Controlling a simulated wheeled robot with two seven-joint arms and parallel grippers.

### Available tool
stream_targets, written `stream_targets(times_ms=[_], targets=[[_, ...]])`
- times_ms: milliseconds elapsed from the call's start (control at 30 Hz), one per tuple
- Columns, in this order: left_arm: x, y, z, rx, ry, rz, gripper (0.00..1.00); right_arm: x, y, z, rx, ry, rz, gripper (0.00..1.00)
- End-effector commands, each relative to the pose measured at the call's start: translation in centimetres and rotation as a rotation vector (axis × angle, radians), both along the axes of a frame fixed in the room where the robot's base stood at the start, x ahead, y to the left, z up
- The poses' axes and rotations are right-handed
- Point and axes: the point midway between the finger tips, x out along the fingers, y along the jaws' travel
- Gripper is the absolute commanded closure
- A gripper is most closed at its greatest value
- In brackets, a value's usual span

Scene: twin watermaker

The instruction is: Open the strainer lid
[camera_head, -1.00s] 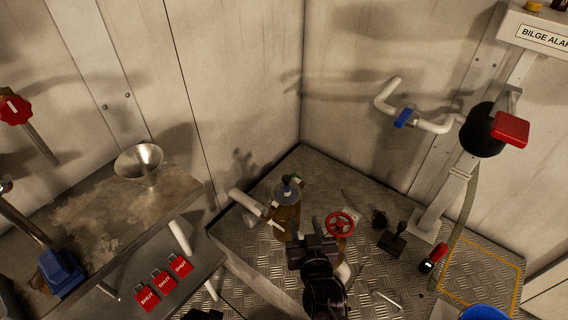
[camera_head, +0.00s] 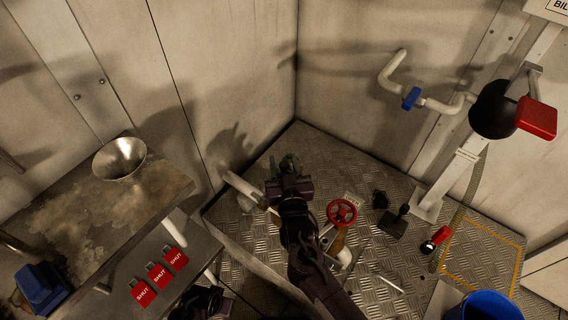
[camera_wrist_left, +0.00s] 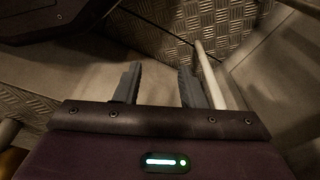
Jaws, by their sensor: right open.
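The strainer stands in the back corner of the metal deck, mostly hidden behind my right arm in the head view.
A red handwheel (camera_head: 341,212) stands just right of my right arm. A white pipe (camera_head: 243,188) runs left of the strainer. A bench with a metal funnel (camera_head: 120,159) is at left. A blue bucket (camera_head: 487,306) is at lower right.

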Motion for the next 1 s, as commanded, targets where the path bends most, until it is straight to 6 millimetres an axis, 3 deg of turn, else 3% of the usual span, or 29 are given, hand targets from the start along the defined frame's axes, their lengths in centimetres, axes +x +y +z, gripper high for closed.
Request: stream_targets(times_ms=[167, 500, 833, 1000], targets=[[0.0, 0.0, 0.0, 0.0, 0.001, -0.001, 0.64, 0.0, 0.0, 0.0, 0.0, 0.0, 0.0, 0.59], [0.0, 0.0, 0.0, 0.0, 0.0, -0.001, 0.64, 0.0, 0.0, 0.0, 0.0, 0.0, 0.0, 1.0], [0.1, 0.0, 0.2, -0.001, -0.01, 0.0, 0.64, 0.0, -0.2, 0.1, 0.003, 0.005, 0.0, 1.0], [-0.9, 0.8, -1.8, 0.006, -0.011, 0.011, 0.64, 0.1, -0.8, 0.5, 0.016, 0.025, -0.001, 1.0]])
